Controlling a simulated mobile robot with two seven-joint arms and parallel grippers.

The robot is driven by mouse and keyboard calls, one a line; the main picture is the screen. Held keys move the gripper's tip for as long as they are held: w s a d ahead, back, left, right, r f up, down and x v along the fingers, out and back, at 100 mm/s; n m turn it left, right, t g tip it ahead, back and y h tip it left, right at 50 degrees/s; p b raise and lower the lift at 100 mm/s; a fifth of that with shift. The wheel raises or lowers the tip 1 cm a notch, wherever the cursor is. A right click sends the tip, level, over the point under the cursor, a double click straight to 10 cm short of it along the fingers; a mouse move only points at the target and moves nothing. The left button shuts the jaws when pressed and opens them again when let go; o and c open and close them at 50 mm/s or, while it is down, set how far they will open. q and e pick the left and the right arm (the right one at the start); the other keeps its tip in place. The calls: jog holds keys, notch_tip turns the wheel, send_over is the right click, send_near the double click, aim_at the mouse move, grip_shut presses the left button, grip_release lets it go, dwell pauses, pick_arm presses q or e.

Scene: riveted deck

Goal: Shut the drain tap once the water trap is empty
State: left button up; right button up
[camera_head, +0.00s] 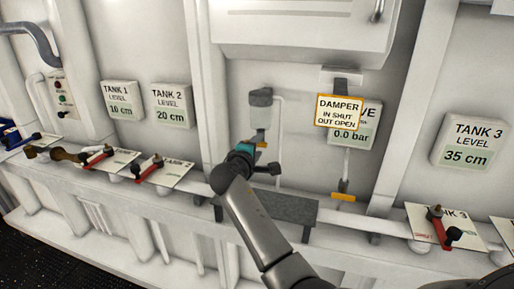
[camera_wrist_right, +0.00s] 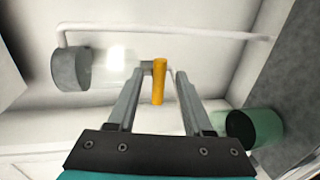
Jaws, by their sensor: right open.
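The water trap is a clear bowl under a grey cap (camera_head: 261,97) on the back wall; its clear bowl (camera_wrist_right: 112,66) shows larger in the right wrist view. I see no water in the bowl. The drain tap, with a yellow lever (camera_wrist_right: 158,84), sits at the bowl's outlet end. Its lever lies crosswise to the bowl's long axis. My right gripper (camera_wrist_right: 160,73) is open, with the lever between its fingers and gaps visible on both sides. My left gripper is out of view.
A green see-through cup (camera_wrist_right: 250,126) with a dark mouth is beside the right finger. A thin white pipe (camera_wrist_right: 190,30) runs along the trap. A grey shelf (camera_head: 285,208) lies below. A damper sign (camera_head: 338,111) and another yellow handle (camera_head: 343,197) are to the right.

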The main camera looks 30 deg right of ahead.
jog(key=b+v, duration=0.1)
jog(key=v, duration=1.4)
jog(key=shift+a, duration=0.1)
